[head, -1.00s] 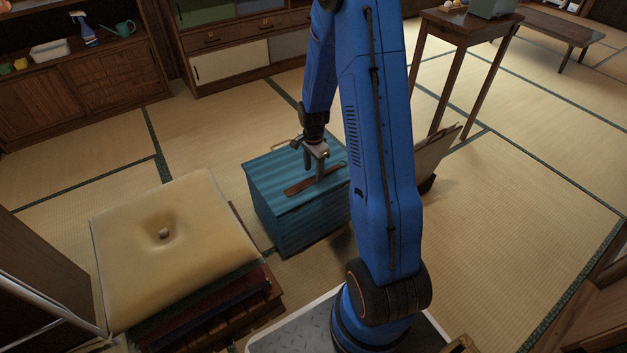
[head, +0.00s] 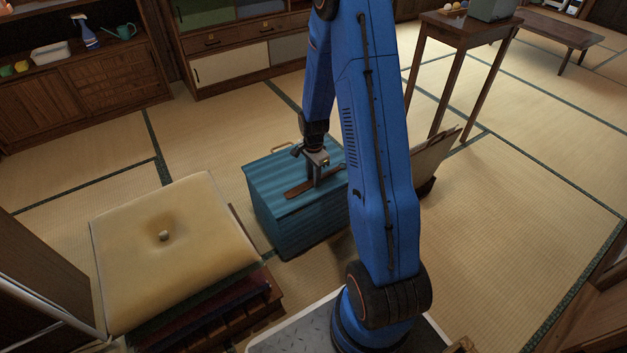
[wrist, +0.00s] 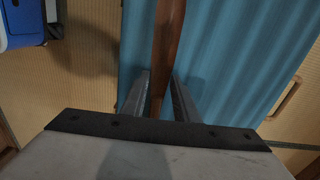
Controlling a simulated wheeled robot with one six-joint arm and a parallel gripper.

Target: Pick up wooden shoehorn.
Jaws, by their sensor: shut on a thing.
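The wooden shoehorn (head: 300,191) is a long, flat, dark brown strip on top of the blue-green ribbed box (head: 290,235). My gripper (head: 315,184) points down over the box and is shut on the shoehorn around its middle. In the wrist view, the shoehorn (wrist: 166,45) runs between the two fingers (wrist: 159,95), with the box's ribbed lid (wrist: 225,60) behind it. I cannot tell whether the shoehorn still touches the lid.
A light leaning panel (head: 432,160) is to the right, behind my arm. A tall wooden table (head: 470,25) is at the back right. Tatami floor (head: 520,190) is open on the right.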

